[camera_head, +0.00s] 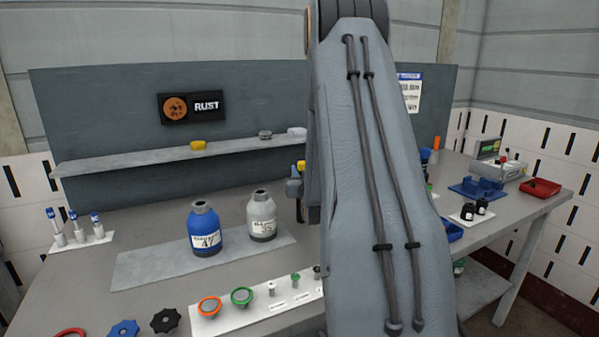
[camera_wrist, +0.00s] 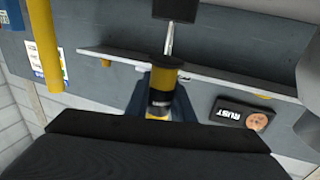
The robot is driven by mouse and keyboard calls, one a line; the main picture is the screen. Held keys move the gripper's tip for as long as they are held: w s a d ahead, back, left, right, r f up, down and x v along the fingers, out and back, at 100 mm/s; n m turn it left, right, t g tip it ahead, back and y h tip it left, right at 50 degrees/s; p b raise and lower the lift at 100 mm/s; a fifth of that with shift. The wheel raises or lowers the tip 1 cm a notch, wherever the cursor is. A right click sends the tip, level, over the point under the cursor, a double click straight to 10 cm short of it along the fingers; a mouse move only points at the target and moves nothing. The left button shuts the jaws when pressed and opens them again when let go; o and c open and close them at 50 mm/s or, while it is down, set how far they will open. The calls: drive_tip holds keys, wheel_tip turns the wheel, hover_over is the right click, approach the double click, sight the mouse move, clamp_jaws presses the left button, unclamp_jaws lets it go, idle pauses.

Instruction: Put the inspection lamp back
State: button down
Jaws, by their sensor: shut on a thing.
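My gripper (camera_wrist: 163,100) is shut on the inspection lamp (camera_wrist: 166,80), with its dark blue fingers on either side of the yellow and black body. A thin bright rod leads from the lamp's flared black collar to a black block at the top of the wrist view. In the head view my grey arm fills the centre and hides most of my gripper and the lamp. Only small yellow and dark parts show at the arm's left edge, in front of the back panel; I cannot tell which are the lamp.
A wall shelf (camera_head: 120,165) with small items runs along the back panel (camera_head: 100,110), left of my arm. A blue bottle (camera_head: 205,230) and a grey bottle (camera_head: 261,216) stand on a grey mat (camera_head: 150,268). Knobs and rings line the front. A red tray (camera_head: 540,188) lies at right.

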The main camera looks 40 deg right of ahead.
drive_tip(key=shift+f+b, duration=1.25)
drive_tip(key=shift+f, duration=0.5)
drive_tip(key=c, duration=1.5)
unclamp_jaws()
drive_tip(key=shift+o, duration=0.2)
drive_tip(key=shift+r, duration=0.15)
drive_tip(key=shift+r+p, duration=1.55)
drive_tip(key=shift+r, duration=1.3)
